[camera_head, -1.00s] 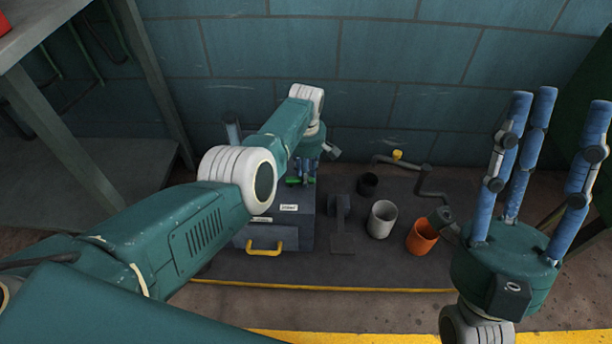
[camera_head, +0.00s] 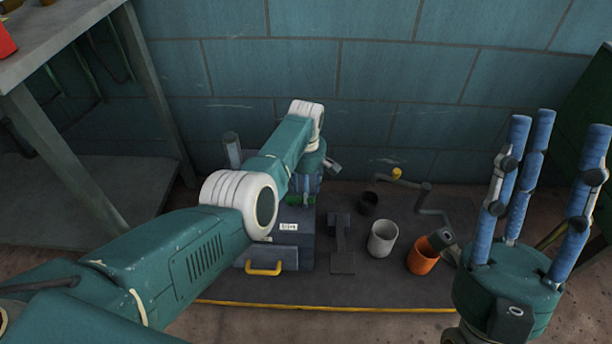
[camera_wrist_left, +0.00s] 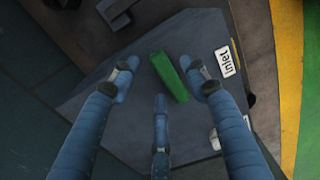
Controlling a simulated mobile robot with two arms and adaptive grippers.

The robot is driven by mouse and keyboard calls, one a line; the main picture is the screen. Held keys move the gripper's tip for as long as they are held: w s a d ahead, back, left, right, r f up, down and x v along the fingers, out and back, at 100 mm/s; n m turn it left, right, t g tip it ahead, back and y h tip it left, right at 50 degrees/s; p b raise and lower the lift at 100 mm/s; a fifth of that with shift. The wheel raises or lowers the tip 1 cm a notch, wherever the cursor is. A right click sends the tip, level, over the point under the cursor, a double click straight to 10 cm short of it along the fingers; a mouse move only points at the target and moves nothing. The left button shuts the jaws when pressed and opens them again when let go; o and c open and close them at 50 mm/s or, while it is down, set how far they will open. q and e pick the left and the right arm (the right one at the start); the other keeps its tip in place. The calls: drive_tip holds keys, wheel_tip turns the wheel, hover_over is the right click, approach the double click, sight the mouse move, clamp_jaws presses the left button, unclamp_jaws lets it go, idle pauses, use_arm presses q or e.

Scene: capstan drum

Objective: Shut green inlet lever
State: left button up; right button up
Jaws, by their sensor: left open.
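The green inlet lever (camera_wrist_left: 168,77) is a short green bar on top of a dark grey box, beside a white label reading "inlet" (camera_wrist_left: 226,61). My left gripper (camera_wrist_left: 160,86) is open around it in the left wrist view, with one finger on each side and the third close to its lower end. I cannot tell whether any finger touches it. In the head view my left gripper (camera_head: 306,186) is over the back of the box (camera_head: 307,245), and a little green shows below it. My right gripper (camera_head: 553,125) points up at the right, open and empty.
The box has a yellow drawer handle (camera_head: 264,269). A grey cup (camera_head: 382,239), an orange cup (camera_head: 422,258) and a dark cup (camera_head: 368,204) stand right of it on a dark mat. A crank with a yellow knob (camera_head: 397,173) is behind them. A shelf stands at the left.

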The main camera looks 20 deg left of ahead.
use_arm(q)
wheel_tip(320, 180, up, 11)
idle(0.3)
idle(0.4)
